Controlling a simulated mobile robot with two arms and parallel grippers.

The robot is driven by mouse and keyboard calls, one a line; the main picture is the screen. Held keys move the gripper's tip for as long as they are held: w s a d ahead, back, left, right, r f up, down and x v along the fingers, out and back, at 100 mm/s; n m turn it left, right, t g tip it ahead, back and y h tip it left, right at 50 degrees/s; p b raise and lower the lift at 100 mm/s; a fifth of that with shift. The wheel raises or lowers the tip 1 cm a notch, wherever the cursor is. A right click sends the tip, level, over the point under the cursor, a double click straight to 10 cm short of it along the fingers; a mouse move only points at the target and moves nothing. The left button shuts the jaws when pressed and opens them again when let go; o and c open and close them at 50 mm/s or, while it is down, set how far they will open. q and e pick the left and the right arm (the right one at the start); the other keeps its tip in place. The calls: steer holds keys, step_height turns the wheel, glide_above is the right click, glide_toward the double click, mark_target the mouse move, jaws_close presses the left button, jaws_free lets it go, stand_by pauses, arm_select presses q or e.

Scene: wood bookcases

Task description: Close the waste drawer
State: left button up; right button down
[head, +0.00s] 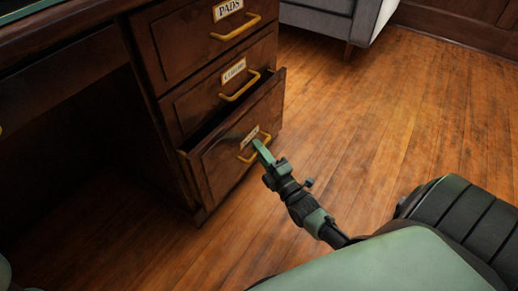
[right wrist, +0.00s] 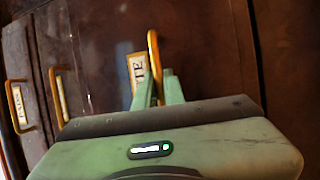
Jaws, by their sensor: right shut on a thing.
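The waste drawer (head: 222,163) is the bottom drawer of the dark wood desk. It stands partly pulled out, with a dark gap along its top. Its brass handle (head: 245,158) is partly hidden by my right gripper (head: 259,146), which reaches in from the lower right. In the right wrist view the green fingers (right wrist: 160,88) are shut on the lower part of the upright-looking handle (right wrist: 153,48). The label (right wrist: 137,70) beside it shows only the end of its word, "TE". My left gripper is not in view.
Above are two closed drawers, the middle one (head: 205,100) and the top one (head: 180,45) labelled PADS, both with brass handles. A grey sofa (head: 325,20) stands at the back. The wood floor (head: 400,120) to the right is clear.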

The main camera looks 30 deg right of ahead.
mark_target(248, 145)
stand_by(0.8)
steer(key=w, duration=0.1)
steer(key=w+a, duration=0.1)
steer(key=w, duration=0.1)
steer(key=shift+w+a, duration=0.3)
steer(key=shift+w, duration=0.2)
steer(key=c, duration=1.8)
jaws_free()
steer(key=shift+w+a, duration=0.1)
